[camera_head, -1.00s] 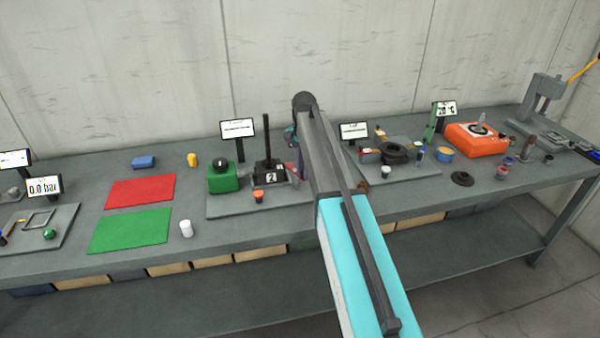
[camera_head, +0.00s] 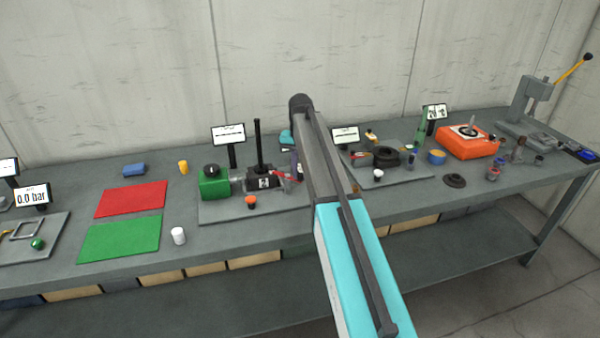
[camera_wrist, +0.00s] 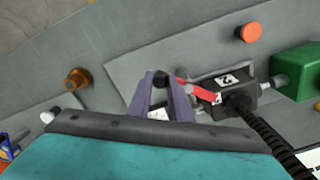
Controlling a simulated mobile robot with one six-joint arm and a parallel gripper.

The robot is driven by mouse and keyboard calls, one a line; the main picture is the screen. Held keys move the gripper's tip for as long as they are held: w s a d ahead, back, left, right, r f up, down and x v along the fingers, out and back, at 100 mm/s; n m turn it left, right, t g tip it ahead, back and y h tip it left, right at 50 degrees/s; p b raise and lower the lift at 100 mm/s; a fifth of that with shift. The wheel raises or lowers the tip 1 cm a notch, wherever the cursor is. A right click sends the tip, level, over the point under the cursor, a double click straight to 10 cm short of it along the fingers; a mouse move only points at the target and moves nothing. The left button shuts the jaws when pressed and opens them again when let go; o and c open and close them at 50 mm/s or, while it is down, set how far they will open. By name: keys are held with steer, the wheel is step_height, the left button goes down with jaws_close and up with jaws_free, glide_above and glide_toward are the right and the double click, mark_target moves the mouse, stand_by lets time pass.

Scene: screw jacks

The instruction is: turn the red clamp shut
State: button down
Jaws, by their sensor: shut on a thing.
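The red clamp (camera_wrist: 195,90) is a red lever beside a black block (camera_wrist: 236,90) with a white "2" label. In the head view its red lever (camera_head: 284,176) shows at the right of the black block (camera_head: 262,178), left of my arm. My gripper (camera_wrist: 166,80) has purple fingers, closed around the dark outer end of the red lever in the wrist view. In the head view the fingers are mostly hidden behind my arm. How far the lever is turned is hard to tell.
A green box (camera_head: 214,183) is joined to the black block's left side. An orange button (camera_head: 251,202) stands at the plate's front (camera_head: 225,212). A black post (camera_head: 258,140) rises by the block. A brown knob (camera_wrist: 78,78) lies left in the wrist view.

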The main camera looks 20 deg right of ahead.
steer(key=c, duration=1.6)
jaws_free()
step_height(320, 180, up, 14)
steer(key=p, duration=0.7)
steer(key=shift+f, duration=0.1)
steer(key=shift+f, duration=0.1)
